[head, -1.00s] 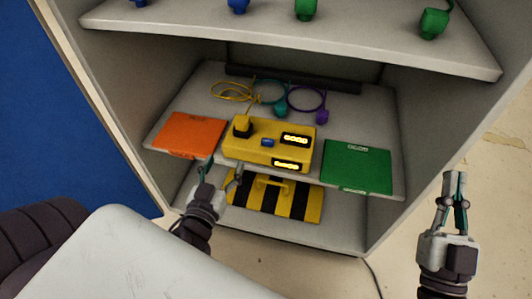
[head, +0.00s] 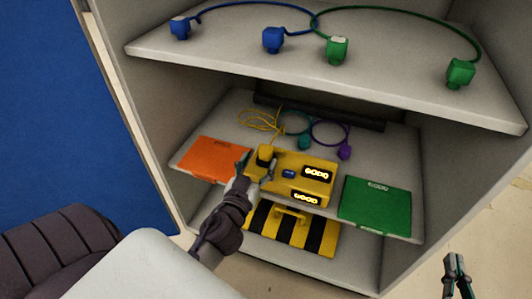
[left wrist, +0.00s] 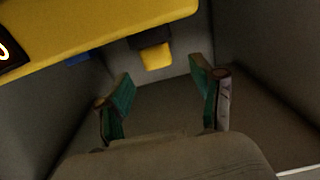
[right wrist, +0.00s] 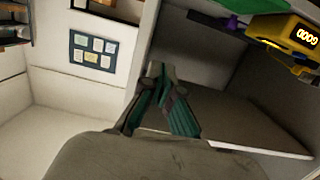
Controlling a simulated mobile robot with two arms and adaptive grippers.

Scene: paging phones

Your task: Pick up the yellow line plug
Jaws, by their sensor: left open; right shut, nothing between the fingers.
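The yellow line plug (head: 266,151) stands at the left end of the yellow box (head: 301,186) on the middle shelf, with a yellow cord looped behind it. My left gripper (head: 256,170) is open just in front of the plug, its fingers to either side in the picture. In the left wrist view the plug (left wrist: 157,57) shows beyond and between the open fingertips (left wrist: 160,85), apart from both. My right gripper (head: 456,262) is shut and empty, off to the right outside the cabinet; its fingers also show in the right wrist view (right wrist: 164,92).
An orange folder (head: 212,160) lies left of the box and a green one (head: 376,205) right. Teal (head: 304,142) and purple (head: 344,152) plugs lie behind. Blue (head: 273,40) and green (head: 337,49) plugs are on the shelf above. A black-and-yellow striped case (head: 290,233) is below.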

